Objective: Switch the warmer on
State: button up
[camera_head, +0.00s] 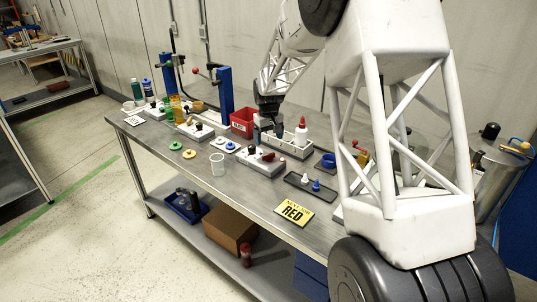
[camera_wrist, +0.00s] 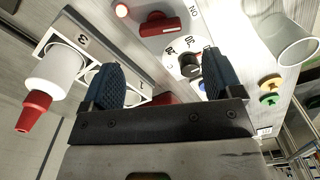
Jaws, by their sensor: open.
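A white control box, which looks like the warmer's, is under my gripper in the wrist view. I cannot tell the switch's position. In the head view a white box (camera_head: 258,163) with red and black parts sits on the bench. My gripper (camera_wrist: 160,78) is open and empty, its blue padded fingers apart; the switch lies beyond the fingertips. In the head view my gripper (camera_head: 270,125) hangs above the bench.
A white tray with numbered slots (camera_head: 283,146) holds a white bottle with a red cap (camera_head: 301,131), also in the wrist view (camera_wrist: 50,75). The front bench edge is clear.

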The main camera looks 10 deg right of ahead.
aim_at(269, 157)
jog(key=shift+f, duration=0.1)
jog(key=shift+f, duration=3.8)
jog(key=c, duration=0.9)
